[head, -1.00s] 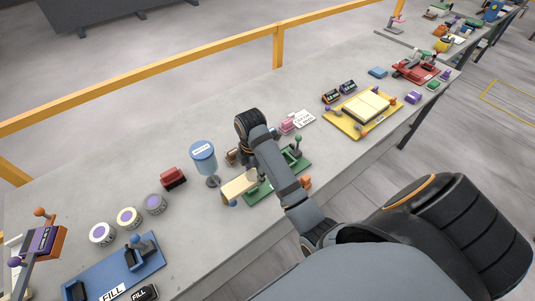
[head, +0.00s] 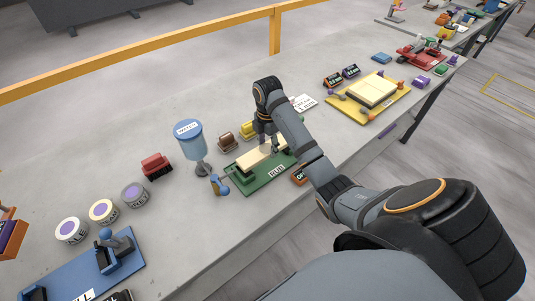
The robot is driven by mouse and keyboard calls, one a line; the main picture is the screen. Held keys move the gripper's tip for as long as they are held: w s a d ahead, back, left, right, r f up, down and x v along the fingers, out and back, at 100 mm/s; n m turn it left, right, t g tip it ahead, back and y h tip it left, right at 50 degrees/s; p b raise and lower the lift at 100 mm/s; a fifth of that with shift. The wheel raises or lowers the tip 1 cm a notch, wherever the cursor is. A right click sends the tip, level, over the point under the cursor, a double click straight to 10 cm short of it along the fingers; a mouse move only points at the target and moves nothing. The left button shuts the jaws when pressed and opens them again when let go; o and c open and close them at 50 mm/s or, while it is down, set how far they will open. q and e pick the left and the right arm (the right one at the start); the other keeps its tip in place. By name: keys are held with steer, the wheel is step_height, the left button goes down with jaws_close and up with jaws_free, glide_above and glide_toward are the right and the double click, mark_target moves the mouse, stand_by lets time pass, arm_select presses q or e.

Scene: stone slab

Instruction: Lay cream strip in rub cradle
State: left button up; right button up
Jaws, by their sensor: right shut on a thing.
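The cream strip (head: 250,161) is a pale, flat bar lying along or just above the green base marked RUB (head: 262,181), the rub cradle. I cannot tell whether it touches the base. My right gripper (head: 266,143) points down over the strip and is shut on it near its middle. The gripper and wrist hide part of the strip and the base's far right end. A blue knob (head: 219,185) is at the base's left end. My left gripper is not in view.
A yellow board (head: 387,107) is to the right. A red block (head: 155,166) and round tins (head: 103,210) are left.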

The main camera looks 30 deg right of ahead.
mark_target(267, 148)
step_height(267, 148, down, 4)
steer(key=shift+r+b, duration=0.25)
steer(key=shift+b, duration=0.75)
steer(key=shift+r, duration=0.2)
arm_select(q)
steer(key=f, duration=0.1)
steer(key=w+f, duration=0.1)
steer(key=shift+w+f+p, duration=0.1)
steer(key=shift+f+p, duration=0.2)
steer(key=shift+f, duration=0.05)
arm_select(e)
steer(key=o, duration=1.5)
steer(key=shift+f, duration=0.1)
steer(key=shift+o, duration=0.2)
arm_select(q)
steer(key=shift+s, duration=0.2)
arm_select(e)
steer(key=shift+r, duration=0.2)
arm_select(q)
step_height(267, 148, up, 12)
steer(key=p, duration=1.1)
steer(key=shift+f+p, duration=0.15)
steer(key=shift+p, duration=0.25)
arm_select(e)
step_height(267, 148, up, 12)
